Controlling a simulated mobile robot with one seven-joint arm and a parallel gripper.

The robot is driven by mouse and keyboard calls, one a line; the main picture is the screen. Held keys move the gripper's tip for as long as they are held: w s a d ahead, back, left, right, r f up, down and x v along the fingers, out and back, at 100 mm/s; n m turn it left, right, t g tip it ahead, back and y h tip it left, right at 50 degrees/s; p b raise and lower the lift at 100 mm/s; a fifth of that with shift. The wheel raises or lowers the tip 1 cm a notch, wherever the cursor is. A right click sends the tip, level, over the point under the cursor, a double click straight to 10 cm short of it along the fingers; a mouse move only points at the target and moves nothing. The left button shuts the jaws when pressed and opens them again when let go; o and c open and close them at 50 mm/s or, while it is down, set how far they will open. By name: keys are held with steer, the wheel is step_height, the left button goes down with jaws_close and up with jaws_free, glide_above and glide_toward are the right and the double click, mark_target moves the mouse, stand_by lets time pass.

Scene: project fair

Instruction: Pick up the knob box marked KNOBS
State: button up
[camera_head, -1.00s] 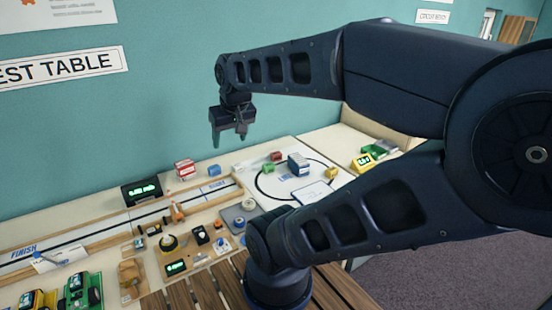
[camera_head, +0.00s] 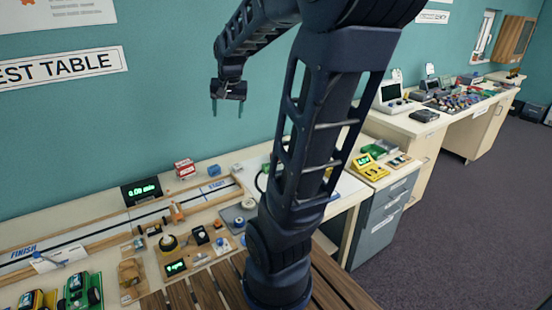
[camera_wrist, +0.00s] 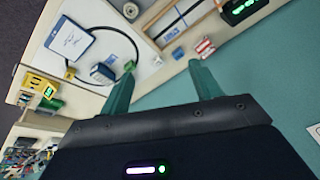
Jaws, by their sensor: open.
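My gripper (camera_head: 227,107) is raised high in front of the teal wall, above the back of the test table, with its two fingers apart and nothing between them. In the wrist view my gripper (camera_wrist: 162,70) points toward the table from well above. No label reading KNOBS is legible, so I cannot tell which box is the knob box. A red-and-white box (camera_head: 185,168) stands at the back of the table; it also shows in the wrist view (camera_wrist: 205,47). A blue-and-white box (camera_wrist: 103,73) stands by the black loop line, hidden behind my arm in the head view.
A small blue block (camera_head: 214,170) sits beside the red-and-white box. A black timer display (camera_head: 141,191) stands behind the track. Small devices crowd the table front. A yellow device (camera_head: 369,167) is on the right. Open air surrounds my gripper.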

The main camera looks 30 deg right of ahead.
steer(key=w+d+f+m, duration=0.4)
steer(key=w+d, duration=0.3)
steer(key=w, duration=0.4)
steer(key=m+g+h, duration=0.4)
steer(key=m, duration=0.6)
glide_above(271, 154)
steer(key=a, duration=0.2)
step_height(271, 154, down, 32)
steer(key=x, duration=0.5)
steer(key=shift+d+f, duration=0.2)
steer(key=shift+f, duration=0.15)
steer(key=shift+h, duration=0.3)
steer(key=shift+s+x, duration=0.2)
steer(key=shift+x, duration=2.55)
steer(key=shift+d+r, duration=0.1)
steer(key=shift+r, duration=0.05)
steer(key=c, duration=1.1)
